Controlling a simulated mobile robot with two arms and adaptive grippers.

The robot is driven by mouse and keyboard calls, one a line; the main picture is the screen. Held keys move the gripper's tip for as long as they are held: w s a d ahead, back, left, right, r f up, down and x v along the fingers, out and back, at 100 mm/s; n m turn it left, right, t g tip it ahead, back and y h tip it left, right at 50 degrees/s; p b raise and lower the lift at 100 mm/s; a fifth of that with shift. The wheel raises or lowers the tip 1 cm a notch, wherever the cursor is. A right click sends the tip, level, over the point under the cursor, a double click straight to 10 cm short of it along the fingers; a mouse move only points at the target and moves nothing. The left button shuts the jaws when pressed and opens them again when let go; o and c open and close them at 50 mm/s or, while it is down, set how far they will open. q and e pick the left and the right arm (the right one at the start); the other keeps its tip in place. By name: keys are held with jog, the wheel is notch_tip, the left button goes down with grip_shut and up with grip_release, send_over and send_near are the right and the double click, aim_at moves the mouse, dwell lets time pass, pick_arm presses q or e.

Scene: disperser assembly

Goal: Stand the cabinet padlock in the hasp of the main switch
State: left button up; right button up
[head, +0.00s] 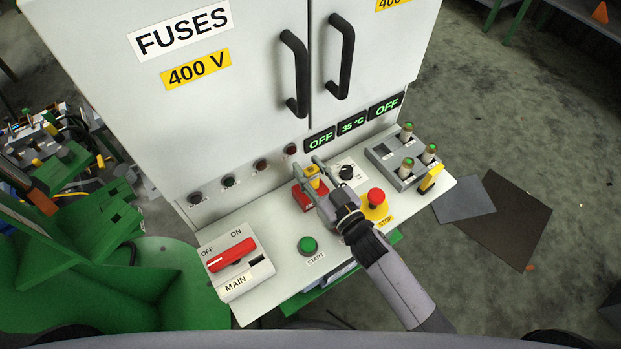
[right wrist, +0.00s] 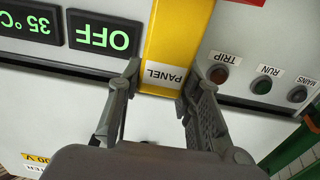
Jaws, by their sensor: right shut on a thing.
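The main switch (head: 235,283) is a white box at the front left of the cabinet's shelf. Its red handle (head: 232,254) lies slanted beside the OFF mark. A small dark opening (head: 257,261) shows at its right; I cannot tell if this is the hasp. My right gripper (head: 313,172) is shut on a yellow block marked PANEL, which also shows in the right wrist view (right wrist: 172,45) between the fingers (right wrist: 157,85). It looks like the padlock; no shackle is clear. Below it is a red block (head: 305,200); I cannot tell whether they touch. My left gripper is out of view.
A green START button (head: 308,245) and a red STOP knob (head: 376,197) stand up from the shelf. A grey fuse block (head: 383,154) and a yellow-black piece (head: 431,179) are at right. The cabinet doors (head: 250,90) rise behind. The shelf between main switch and START is clear.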

grip_shut()
jog(key=shift+r, duration=0.1)
